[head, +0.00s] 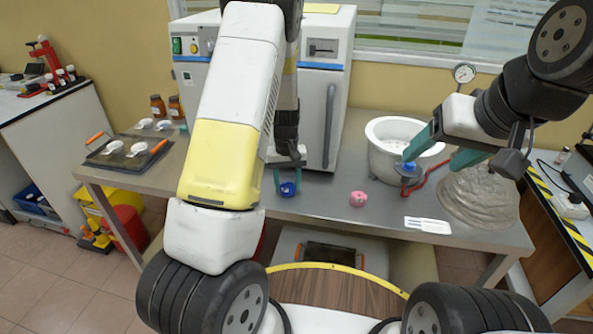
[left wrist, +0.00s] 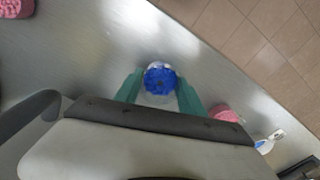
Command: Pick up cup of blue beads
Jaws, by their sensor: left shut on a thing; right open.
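The cup of blue beads (head: 288,189) is small and stands near the front edge of the steel table, left of the middle in the head view. In the left wrist view the clear cup, filled with blue beads (left wrist: 160,79), sits between the green fingers. My left gripper (head: 287,182) points down and is shut on this cup. It also shows in the left wrist view (left wrist: 158,88). I cannot tell whether the cup touches the table. My right gripper (head: 445,152) is open and empty, above the table in front of the white bowl-shaped vessel (head: 387,158).
A pink cup (head: 358,199) stands right of the left gripper. Two pink things (left wrist: 15,8) (left wrist: 226,112) show in the left wrist view. A grey mound-like heater (head: 478,200) is at right. The white machine (head: 325,95) stands behind. A white label (head: 427,225) lies near the front edge.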

